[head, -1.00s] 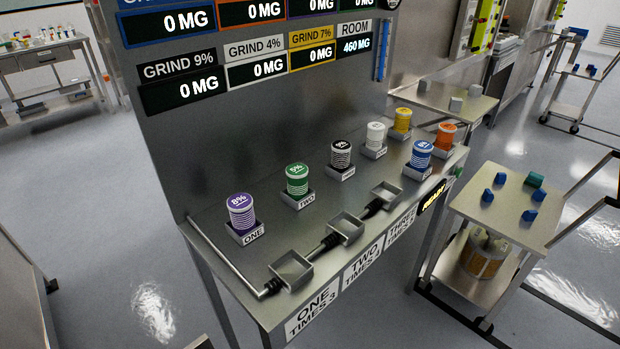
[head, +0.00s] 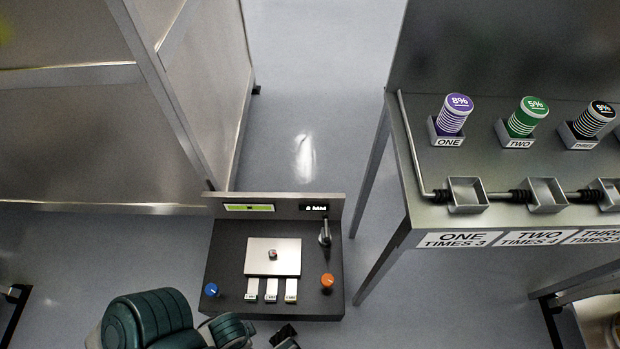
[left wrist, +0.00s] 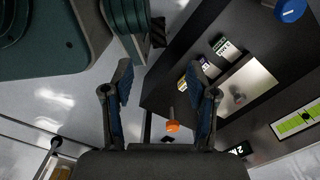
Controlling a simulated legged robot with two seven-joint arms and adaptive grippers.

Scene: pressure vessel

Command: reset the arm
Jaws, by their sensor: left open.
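My left arm comes in at the bottom of the head view, its green links bent. The dark left gripper (head: 284,336) shows only in part at the bottom edge, just in front of a dark control panel (head: 222,262). In the left wrist view my left gripper (left wrist: 160,75) has its two blue-padded fingers wide apart, with nothing between them. An orange knob (left wrist: 173,126) shows beyond the gap, near the right finger. My right gripper is in neither view.
The panel carries a blue knob (head: 211,290), the orange knob (head: 327,281), a light plate (head: 273,257) and a small lever (head: 324,234). A metal table (head: 430,224) with labelled canisters stands right. A metal cabinet wall (head: 90,130) stands left.

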